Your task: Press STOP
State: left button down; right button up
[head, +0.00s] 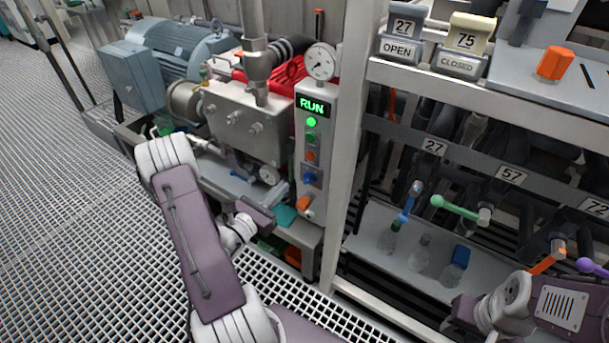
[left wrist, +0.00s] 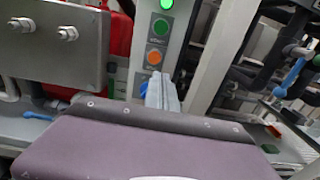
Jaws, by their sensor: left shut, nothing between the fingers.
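The control panel (head: 318,140) is a narrow grey upright box with a lit green RUN display (head: 312,106) and a green lamp below it. I cannot read a STOP label. My left gripper (left wrist: 162,85) is shut and empty. In the left wrist view its grey fingertips are just below the orange button (left wrist: 154,56) and partly cover the blue one (left wrist: 144,89); contact cannot be told. My right gripper (head: 462,312) is low at right, its fingers unclear.
A pump block (head: 240,120) and a blue motor (head: 178,60) stand left of the panel. A pale frame post (head: 345,150) rises close on its right. Further right are valve handles (head: 455,208) and bottles on a shelf (head: 372,218). Grating floor lies in front.

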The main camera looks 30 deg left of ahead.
pick_arm(q)
jog(key=shift+s+a+f+y, duration=0.25)
jog(key=shift+s+a+y, duration=0.05)
jog(key=shift+a, duration=0.15)
jog(key=b, duration=0.6)
send_near(309, 157)
jog(key=w, duration=0.5)
jog(key=shift+w+d+r, duration=0.1)
jog(key=shift+w+d, duration=0.2)
jog(key=shift+w, duration=0.65)
